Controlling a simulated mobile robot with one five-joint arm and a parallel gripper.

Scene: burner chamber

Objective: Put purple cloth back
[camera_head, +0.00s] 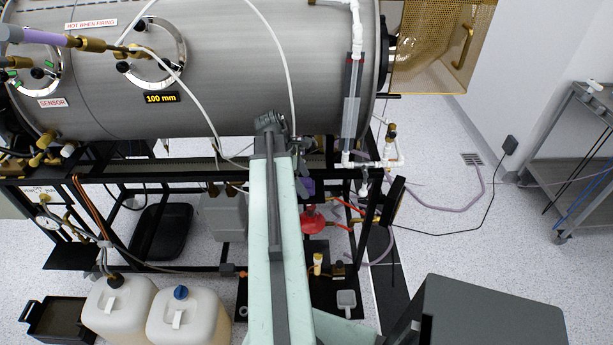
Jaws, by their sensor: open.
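A small purple patch (308,187), which looks like the purple cloth, shows just right of my arm, below the chamber at the frame's lower shelf area. My arm hides part of it, and I cannot tell what it rests on. My gripper (270,122) is at the far end of my pale green arm, in front of the lower edge of the steel chamber. It is small and dark here. It is open, and I see nothing held in it. The cloth is below and to the right of it.
The large steel burner chamber (230,90) lies across the back on a black frame. White pipes (375,163) and a red vessel (312,222) are right of my arm. Two white jugs (118,308) stand at the lower left.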

